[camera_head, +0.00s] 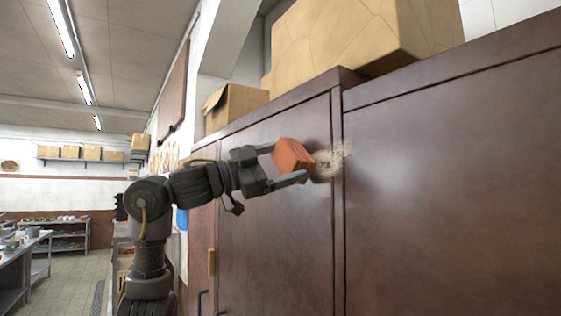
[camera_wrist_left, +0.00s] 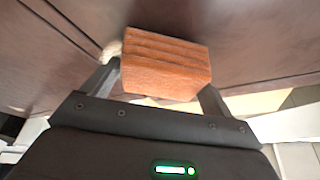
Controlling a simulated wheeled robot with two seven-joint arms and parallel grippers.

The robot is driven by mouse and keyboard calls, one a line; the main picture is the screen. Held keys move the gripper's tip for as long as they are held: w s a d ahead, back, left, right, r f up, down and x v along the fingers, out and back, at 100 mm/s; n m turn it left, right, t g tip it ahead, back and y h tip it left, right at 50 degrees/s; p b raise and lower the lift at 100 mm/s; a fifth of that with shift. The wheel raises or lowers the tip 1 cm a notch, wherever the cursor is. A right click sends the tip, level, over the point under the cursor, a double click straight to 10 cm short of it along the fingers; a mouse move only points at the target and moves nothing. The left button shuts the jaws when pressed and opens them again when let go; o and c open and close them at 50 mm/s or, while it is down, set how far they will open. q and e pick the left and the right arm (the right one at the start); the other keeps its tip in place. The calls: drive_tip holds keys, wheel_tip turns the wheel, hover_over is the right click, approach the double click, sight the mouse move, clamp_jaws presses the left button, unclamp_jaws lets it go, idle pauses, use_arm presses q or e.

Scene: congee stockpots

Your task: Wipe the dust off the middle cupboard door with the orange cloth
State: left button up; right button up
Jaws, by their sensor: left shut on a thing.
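My left gripper (camera_head: 294,166) is shut on the orange cloth (camera_head: 292,156), a thick folded block. The cloth is at the cupboard face, close to the left edge of a pale dust patch (camera_head: 330,163); I cannot tell if it touches the door. The patch lies near the right edge of the middle cupboard door (camera_head: 275,240), by the gap to the door on the right. In the left wrist view the cloth (camera_wrist_left: 166,64) sits between the fingers, with a bit of dust (camera_wrist_left: 114,50) to its left. My right gripper is not in view.
Cardboard boxes (camera_head: 360,30) stand on top of the cupboard, with a smaller open box (camera_head: 234,106) further left. The right cupboard door (camera_head: 455,200) is close on the right. Metal kitchen tables (camera_head: 22,262) and open tiled floor lie far left.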

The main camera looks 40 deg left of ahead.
sight(291, 162)
use_arm(q)
drive_tip(key=shift+w+d, duration=0.2)
drive_tip(key=shift+w, duration=0.5)
drive_tip(key=shift+s+d, duration=0.35)
drive_tip(key=shift+d, duration=0.55)
drive_tip(key=shift+s+d, duration=0.3)
drive_tip(key=shift+d, duration=0.55)
drive_tip(key=shift+s+d, duration=0.3)
drive_tip(key=shift+d, duration=0.85)
drive_tip(key=shift+s+d, duration=0.3)
drive_tip(key=shift+d, duration=0.85)
drive_tip(key=shift+s+d, duration=0.3)
drive_tip(key=shift+d, duration=0.85)
